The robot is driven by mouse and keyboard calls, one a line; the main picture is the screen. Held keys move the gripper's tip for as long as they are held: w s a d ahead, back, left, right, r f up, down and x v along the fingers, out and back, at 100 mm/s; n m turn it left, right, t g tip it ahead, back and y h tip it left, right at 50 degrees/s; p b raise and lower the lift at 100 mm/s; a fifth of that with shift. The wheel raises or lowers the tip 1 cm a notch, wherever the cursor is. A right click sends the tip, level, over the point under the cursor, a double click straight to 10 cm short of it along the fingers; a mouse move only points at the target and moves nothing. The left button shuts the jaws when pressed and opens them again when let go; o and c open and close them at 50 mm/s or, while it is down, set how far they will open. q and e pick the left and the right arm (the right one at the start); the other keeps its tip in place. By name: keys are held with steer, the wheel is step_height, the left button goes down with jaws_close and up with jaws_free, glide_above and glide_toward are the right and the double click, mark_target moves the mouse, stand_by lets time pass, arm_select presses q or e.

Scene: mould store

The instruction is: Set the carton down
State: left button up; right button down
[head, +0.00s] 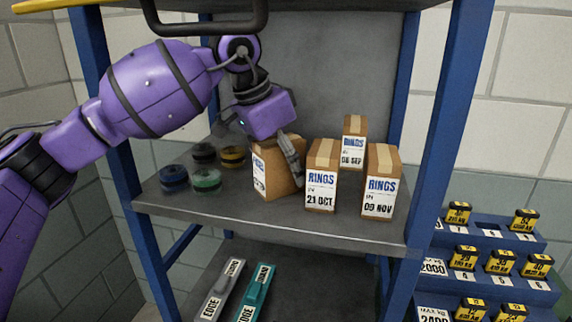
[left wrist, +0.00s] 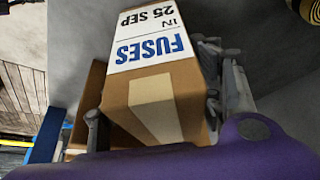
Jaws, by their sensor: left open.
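A brown carton (head: 273,178) stands on the grey shelf (head: 340,226), turned so its label faces left. In the left wrist view this carton (left wrist: 160,85) shows a white label reading FUSES, IN 25 SEP, and a pale tape strip. My left gripper (head: 288,162) is at the carton from above, its fingers open on either side of it. In the left wrist view my gripper (left wrist: 152,112) has a finger at each side of the carton; whether they touch it I cannot tell. The carton's base is hidden in the left wrist view. My right gripper is not in view.
RINGS cartons stand right of it: 21 OCT (head: 321,177), 09 NOV (head: 381,182) and, behind, 08 SEP (head: 353,142). Several tape rolls (head: 205,180) lie on the left. Blue uprights (head: 122,160) flank the shelf.

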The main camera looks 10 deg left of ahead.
mark_target(275, 141)
arm_select(q)
steer(key=shift+w, duration=0.1)
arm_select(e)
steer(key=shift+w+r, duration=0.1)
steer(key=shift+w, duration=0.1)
arm_select(q)
steer(key=shift+r, duration=0.35)
steer(key=v, duration=0.2)
steer(key=shift+a+r, duration=0.2)
steer(key=shift+r, duration=0.05)
steer(key=s+a+b, duration=0.1)
steer(key=s+a, duration=0.4)
steer(key=s+a+b, duration=0.1)
steer(key=s+a, duration=0.1)
steer(key=a, duration=0.1)
steer(key=shift+s+f+b, duration=0.35)
steer(key=shift+s+a+r, duration=0.15)
steer(key=shift+s+a, duration=0.1)
steer(key=shift+s, duration=0.15)
steer(key=shift+r, duration=0.1)
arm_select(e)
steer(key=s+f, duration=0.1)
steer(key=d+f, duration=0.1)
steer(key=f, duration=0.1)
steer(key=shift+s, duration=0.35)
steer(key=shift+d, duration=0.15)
